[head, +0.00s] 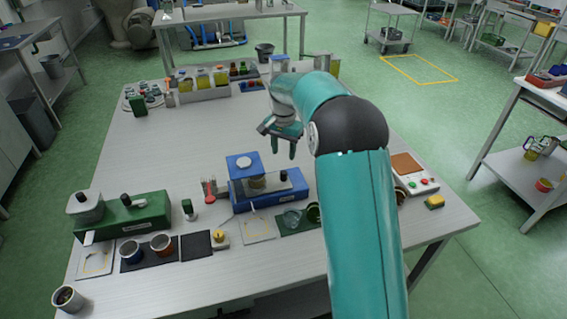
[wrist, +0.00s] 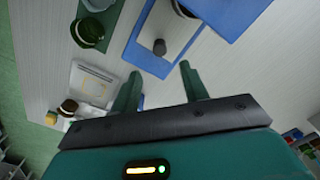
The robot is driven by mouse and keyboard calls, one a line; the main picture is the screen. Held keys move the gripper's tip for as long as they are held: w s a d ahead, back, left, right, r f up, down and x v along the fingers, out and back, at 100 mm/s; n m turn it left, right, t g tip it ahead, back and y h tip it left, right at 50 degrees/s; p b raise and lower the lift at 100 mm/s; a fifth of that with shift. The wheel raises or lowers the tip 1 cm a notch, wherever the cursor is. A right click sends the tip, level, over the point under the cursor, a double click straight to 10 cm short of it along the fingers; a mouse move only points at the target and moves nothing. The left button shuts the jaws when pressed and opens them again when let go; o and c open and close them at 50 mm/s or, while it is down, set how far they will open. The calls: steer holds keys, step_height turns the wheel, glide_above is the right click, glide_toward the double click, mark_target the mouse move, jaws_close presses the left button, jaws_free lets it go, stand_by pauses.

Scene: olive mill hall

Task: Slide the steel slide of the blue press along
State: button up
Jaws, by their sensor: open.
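The blue press (head: 270,198) stands near the middle of the table, with a white-and-blue hopper at its left end. Its steel slide (head: 292,187) lies on top with a dark upright knob (head: 284,176). In the wrist view the blue press (wrist: 140,58) shows at the top, with the pale slide (wrist: 170,28) in its blue frame and the knob (wrist: 159,46) seen from above. My gripper (head: 280,142) is open and empty, beyond and above the press in the head view. In the wrist view my gripper (wrist: 160,70) has its fingertips just below the knob, apart from it.
A green press (head: 130,220) with its own knob stands at the left. The table's far middle is clear.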

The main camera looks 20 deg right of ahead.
step_height(320, 180, up, 5)
glide_above(283, 172)
steer(key=shift+d+f, duration=0.1)
steer(key=s+d+f+m+t+y, duration=0.2)
steer(key=s+f+m+t+y, duration=0.1)
steer(key=s+f+m+y, duration=0.65)
steer(key=d+m+t, duration=0.6)
steer(key=d+m, duration=0.1)
steer(key=m, duration=0.2)
steer(key=shift+n+t, duration=0.25)
steer(key=shift+t, duration=0.05)
steer(key=x, duration=1.4)
steer(key=shift+w+f, duration=0.15)
steer(key=shift+f, duration=0.15)
jaws_close()
